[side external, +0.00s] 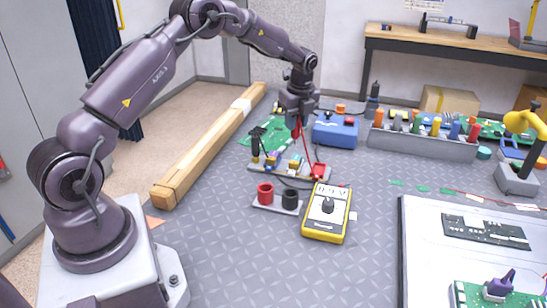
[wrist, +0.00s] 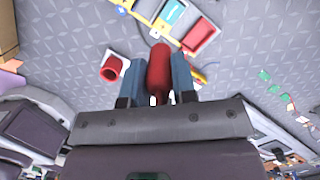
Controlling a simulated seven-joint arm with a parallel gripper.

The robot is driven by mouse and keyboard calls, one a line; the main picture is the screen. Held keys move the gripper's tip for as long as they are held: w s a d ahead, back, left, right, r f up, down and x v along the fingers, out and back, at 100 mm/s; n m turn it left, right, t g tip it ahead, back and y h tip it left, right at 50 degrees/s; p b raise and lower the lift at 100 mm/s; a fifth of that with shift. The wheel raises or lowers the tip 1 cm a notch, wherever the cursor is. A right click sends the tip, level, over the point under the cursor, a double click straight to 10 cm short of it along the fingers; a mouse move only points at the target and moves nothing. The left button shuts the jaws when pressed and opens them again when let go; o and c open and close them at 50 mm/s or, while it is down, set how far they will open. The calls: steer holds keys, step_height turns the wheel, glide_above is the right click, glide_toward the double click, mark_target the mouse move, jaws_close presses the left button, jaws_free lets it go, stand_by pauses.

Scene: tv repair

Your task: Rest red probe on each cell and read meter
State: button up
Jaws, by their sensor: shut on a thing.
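My gripper (side external: 297,121) is shut on the red probe (side external: 297,130), which points down above the back of the cell board (side external: 285,173). In the wrist view the red probe (wrist: 159,68) sits between the two blue fingers. Its tip is hard to make out, and I cannot tell whether it touches a cell. The board carries several small cells, a black upright piece (side external: 256,148) at its left end and a red block (side external: 318,171) at its right. The yellow meter (side external: 322,226) lies in front; its reading is too small to tell.
A holder with a red cup (side external: 265,191) and a black cup (side external: 290,197) stands left of the meter. A blue box (side external: 336,131), a grey rack of coloured tools (side external: 420,144) and a green circuit board (side external: 258,136) are behind. A wooden beam (side external: 205,152) edges the left.

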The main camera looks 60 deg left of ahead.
steer(key=r, duration=0.1)
glide_above(271, 158)
steer(key=shift+f, duration=0.1)
steer(key=shift+f, duration=2.7)
steer(key=shift+f, duration=0.7)
step_height(271, 158, up, 6)
stand_by(0.7)
